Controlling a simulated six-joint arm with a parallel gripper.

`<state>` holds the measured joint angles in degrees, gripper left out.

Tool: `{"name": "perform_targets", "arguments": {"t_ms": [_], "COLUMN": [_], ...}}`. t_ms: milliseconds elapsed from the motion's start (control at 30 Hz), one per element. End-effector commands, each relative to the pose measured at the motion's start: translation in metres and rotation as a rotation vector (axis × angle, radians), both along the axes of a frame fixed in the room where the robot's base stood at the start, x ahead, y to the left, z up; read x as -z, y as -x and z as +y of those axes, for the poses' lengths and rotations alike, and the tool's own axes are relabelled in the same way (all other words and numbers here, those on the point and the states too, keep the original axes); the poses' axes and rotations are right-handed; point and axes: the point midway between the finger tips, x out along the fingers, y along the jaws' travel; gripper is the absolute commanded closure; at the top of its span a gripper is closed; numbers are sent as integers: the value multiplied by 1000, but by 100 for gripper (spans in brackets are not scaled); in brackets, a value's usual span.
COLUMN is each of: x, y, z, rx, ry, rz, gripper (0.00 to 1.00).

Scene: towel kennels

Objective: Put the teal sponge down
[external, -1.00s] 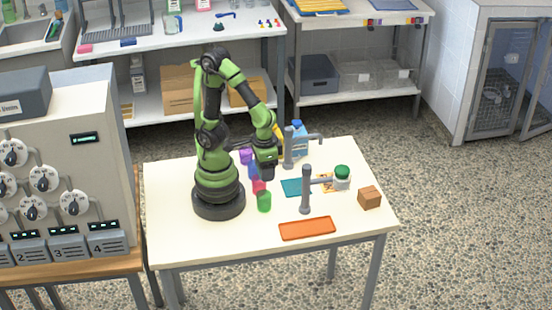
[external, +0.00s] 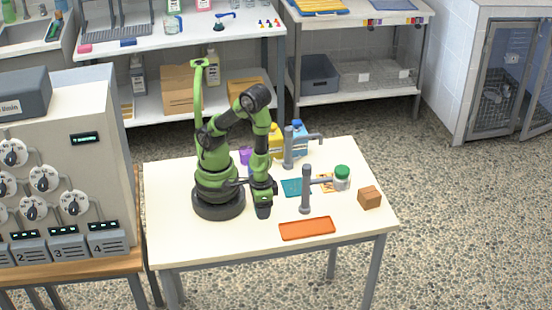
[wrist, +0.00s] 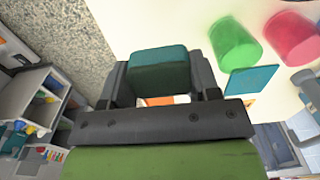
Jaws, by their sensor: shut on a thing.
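The teal sponge (wrist: 160,72) is a dark teal block between the two fingers of my gripper (wrist: 162,82) in the wrist view. The fingers are shut on its sides. In the external view my gripper (external: 263,208) points down over the front-middle of the white table, left of the orange tray. The sponge is too small and dark to make out clearly there. The gap below it is hard to judge.
A flat teal square (external: 291,187) lies behind the near grey post (external: 306,190). An orange tray (external: 307,228) lies in front. Green (wrist: 235,42) and red (wrist: 290,38) cups stand close to my gripper. A brown block (external: 369,197) sits right; the front-left table is clear.

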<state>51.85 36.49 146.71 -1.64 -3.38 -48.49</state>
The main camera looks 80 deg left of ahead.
Motion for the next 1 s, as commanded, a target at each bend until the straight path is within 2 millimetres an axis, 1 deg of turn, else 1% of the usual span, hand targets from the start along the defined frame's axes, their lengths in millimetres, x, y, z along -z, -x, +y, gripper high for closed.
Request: {"name": "perform_targets", "arguments": {"t_ms": [33, 100, 200, 367, 633, 733, 1000], "x": [9, 19, 28, 37, 67, 71, 71], "y": [1, 1, 1, 1, 1, 1, 0], "z": [1, 1, 1, 1, 1, 1, 1], "rx": [1, 1, 1, 0, 0, 0, 0], "ry": [-7, -5, -1, 0, -2, 0, 1], "rz": [5, 4, 2, 1, 2, 0, -1], "gripper": [66, 66, 66, 66, 66, 66, 66]}}
